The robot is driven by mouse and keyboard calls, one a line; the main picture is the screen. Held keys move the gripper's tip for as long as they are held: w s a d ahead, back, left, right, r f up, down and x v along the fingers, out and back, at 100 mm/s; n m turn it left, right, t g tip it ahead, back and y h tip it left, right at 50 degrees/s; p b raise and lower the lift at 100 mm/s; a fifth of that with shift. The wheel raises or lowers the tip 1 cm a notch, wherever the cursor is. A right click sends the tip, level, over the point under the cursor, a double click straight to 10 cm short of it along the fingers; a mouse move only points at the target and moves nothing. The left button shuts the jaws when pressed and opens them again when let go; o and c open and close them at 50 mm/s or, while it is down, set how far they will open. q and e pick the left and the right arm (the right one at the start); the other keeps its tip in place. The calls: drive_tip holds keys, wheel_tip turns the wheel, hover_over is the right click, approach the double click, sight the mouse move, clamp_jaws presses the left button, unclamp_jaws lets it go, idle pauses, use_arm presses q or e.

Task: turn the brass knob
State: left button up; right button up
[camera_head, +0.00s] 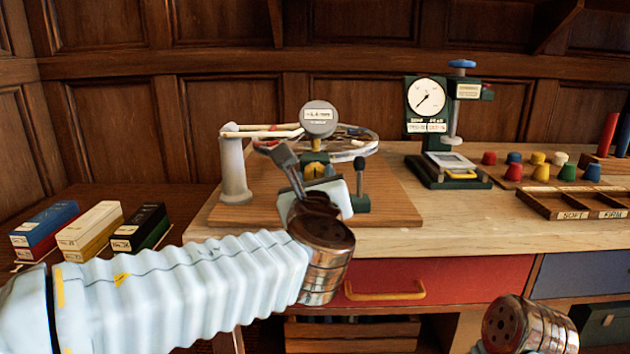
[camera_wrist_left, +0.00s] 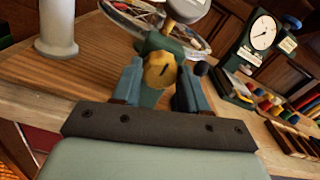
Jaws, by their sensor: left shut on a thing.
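The brass knob (camera_wrist_left: 159,70) is a round, scalloped yellow knob with a dark mark on its face. It sits on the green post of a stand and lies between the two fingers of my left gripper (camera_wrist_left: 158,88) in the left wrist view. The fingers are shut on it, one on each side. In the head view the knob (camera_head: 315,170) shows partly above my left gripper (camera_head: 318,186), with its lower part hidden. My right gripper is out of view; only part of my right arm shows at the bottom right.
A round grey gauge (camera_head: 319,119) and a spoked wheel rim (camera_head: 366,143) stand just above the knob, beside a grey post (camera_head: 235,172). A green dial stand (camera_head: 447,172), coloured pegs and a wooden tray (camera_head: 575,204) are to the right. Small boxes (camera_head: 90,226) lie left.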

use_arm(q)
drive_tip(key=n+b, duration=0.6)
drive_tip(key=b, duration=0.1)
drive_tip(key=n+b, duration=0.3)
drive_tip(key=b, duration=0.1)
drive_tip(key=shift+f, duration=0.3)
drive_tip(key=n+b, duration=0.3)
drive_tip(key=n, duration=0.1)
drive_tip(key=shift+b, duration=0.4)
drive_tip(key=shift+r+n+b, duration=0.15)
drive_tip(key=shift+n+b, duration=1.15)
drive_tip(key=shift+n, duration=1.1)
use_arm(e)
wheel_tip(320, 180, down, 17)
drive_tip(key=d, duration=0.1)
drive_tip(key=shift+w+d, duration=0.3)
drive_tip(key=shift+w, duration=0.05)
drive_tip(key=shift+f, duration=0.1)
use_arm(q)
drive_tip(key=o, duration=1.1)
drive_tip(key=shift+c, duration=0.2)
drive_tip(key=shift+r, duration=0.1)
